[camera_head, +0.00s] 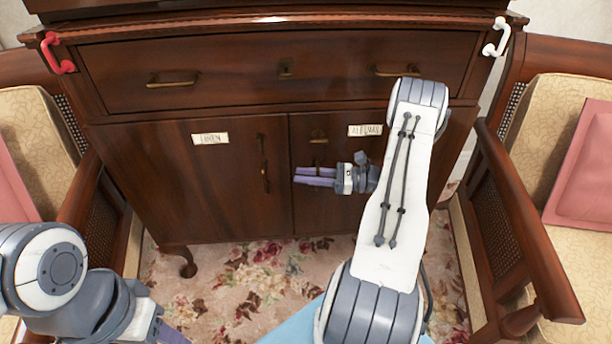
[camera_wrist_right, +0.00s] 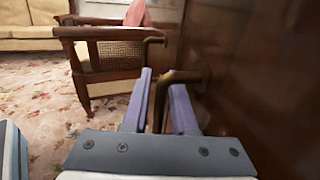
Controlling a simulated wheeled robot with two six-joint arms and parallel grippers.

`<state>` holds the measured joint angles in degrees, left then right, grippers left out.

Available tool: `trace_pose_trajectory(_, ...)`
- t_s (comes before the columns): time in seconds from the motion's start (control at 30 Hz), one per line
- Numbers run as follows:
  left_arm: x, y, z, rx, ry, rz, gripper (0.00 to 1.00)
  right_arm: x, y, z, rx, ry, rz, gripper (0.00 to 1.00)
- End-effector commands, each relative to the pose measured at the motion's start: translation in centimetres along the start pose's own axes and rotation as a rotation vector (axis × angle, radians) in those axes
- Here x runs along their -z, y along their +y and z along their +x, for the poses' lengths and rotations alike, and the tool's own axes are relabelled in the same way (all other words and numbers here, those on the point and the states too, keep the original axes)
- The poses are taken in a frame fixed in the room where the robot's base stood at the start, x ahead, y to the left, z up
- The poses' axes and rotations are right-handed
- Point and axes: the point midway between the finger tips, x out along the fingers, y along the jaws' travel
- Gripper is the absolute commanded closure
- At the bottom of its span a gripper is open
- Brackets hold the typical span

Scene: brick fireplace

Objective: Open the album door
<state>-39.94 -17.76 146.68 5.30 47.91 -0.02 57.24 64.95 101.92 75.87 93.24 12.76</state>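The album door (camera_head: 350,215) is the right door of a dark wooden cabinet and looks closed. Its paper label (camera_head: 365,130) seems to read ALBUMS. The brass door handle (camera_head: 319,137) is partly hidden by my right gripper (camera_head: 315,175). In the right wrist view the brass handle (camera_wrist_right: 163,100) stands between the two purple fingers of the right gripper (camera_wrist_right: 160,105). These fingers are apart, with a small gap on the left of the handle. My left gripper (camera_head: 170,336) is mostly cut off at the bottom edge, so its opening is hidden.
The left door (camera_head: 220,190) has its own label and brass handle (camera_head: 263,165). A wide drawer (camera_head: 270,75) is above the doors. Armchairs stand close on both sides, left (camera_head: 95,215) and right (camera_head: 525,240). Flowered carpet (camera_head: 250,285) lies clear before the cabinet.

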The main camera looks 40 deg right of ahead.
Motion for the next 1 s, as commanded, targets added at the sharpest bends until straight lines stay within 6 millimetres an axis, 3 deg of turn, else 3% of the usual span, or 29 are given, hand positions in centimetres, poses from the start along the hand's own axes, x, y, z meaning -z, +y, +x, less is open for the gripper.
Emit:
trace_pose_trajectory(0.03, 0.00, 0.00, 0.00, 0.000, 0.000, 0.000, 0.50, -0.01, -0.01, -0.02, 0.000, 0.000, 0.000, 0.74)
trace_pose_trajectory(0.07, 0.00, 0.00, 0.00, 0.000, 0.000, 0.000, 0.50, -0.01, -0.01, -0.03, 0.000, 0.000, 0.000, 0.82)
trace_pose_trajectory(0.1, 0.00, 0.00, -0.01, 0.000, 0.000, 0.000, 0.50, -0.01, -0.01, -0.04, 0.000, 0.000, 0.000, 0.97)
trace_pose_trajectory(0.13, 0.00, 0.00, -0.01, 0.000, 0.000, 0.000, 0.50, -0.01, -0.01, -0.05, 0.000, 0.000, 0.000, 1.00)
trace_pose_trajectory(1.0, 0.00, 0.00, 0.00, 0.000, 0.000, 0.000, 0.50, -0.03, -0.09, -0.20, 0.003, 0.000, -0.001, 1.00)
